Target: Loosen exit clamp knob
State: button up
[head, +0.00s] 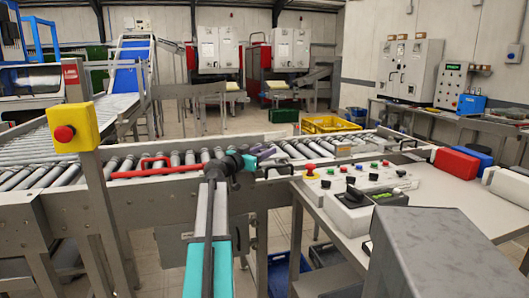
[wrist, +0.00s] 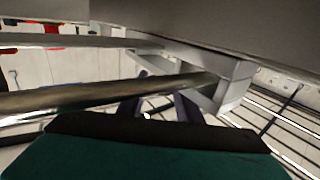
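My gripper (head: 264,152) is over the conveyor's near side rail in the head view, at the end of my teal and grey arm. In the wrist view its two dark fingers (wrist: 158,108) stand apart with no knob visible between them. A long metal bar (wrist: 100,95) crosses in front of the fingers and meets a pale bracket (wrist: 232,88). A black handle-like part (head: 279,170) sits on the near rail just right of my gripper in the head view. I cannot tell whether it is the exit clamp knob.
The roller conveyor (head: 40,177) runs across the middle, with a red bar (head: 150,172) along its near side. A control box (head: 350,207) stands on the table at right. A yellow crate (head: 330,124) is behind the conveyor. An emergency-stop post (head: 75,128) stands at left.

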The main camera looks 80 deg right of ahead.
jog(key=c, duration=0.4)
jog(key=shift+c, duration=0.2)
jog(key=shift+a+f, duration=0.1)
jog(key=shift+n+t+h+b, duration=0.3)
jog(key=shift+n+t+b, duration=0.1)
jog(key=shift+t, duration=0.1)
jog(key=shift+n+t+h, duration=0.5)
jog(key=shift+n+t, duration=0.2)
jog(key=shift+t, duration=0.3)
jog(key=shift+n+t+h+p, duration=0.3)
jog(key=shift+n+t+p, duration=0.55)
jog(key=shift+t, duration=0.35)
jog(key=shift+n+t+p, duration=0.25)
jog(key=shift+t+p, duration=0.15)
jog(key=shift+t, duration=0.1)
